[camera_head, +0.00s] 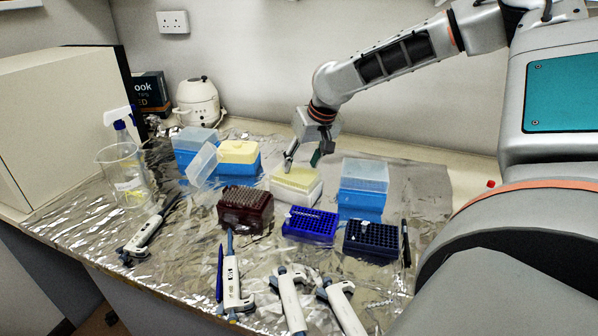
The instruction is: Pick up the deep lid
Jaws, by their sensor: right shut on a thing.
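My right gripper (303,161) reaches down from the upper right, its fingers at the top of a white box (295,194) near the middle of the bench. It is shut on the pale yellow top (297,178) of this box, which may be the deep lid. The top sits level on the box, and I cannot see a gap between them. A clear, deep, lid-like cover (202,163) leans tilted beside a blue box with a yellow top (239,156). Another blue box (361,204) has a clear tall cover (365,174). My left gripper is not in view.
A dark red rack (245,209) and blue racks (310,225) (371,241) stand close in front. Several pipettes (232,281) lie at the front edge. A glass beaker (124,177) and spray bottle (124,138) stand at left. Foil right of the covered box is fairly clear.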

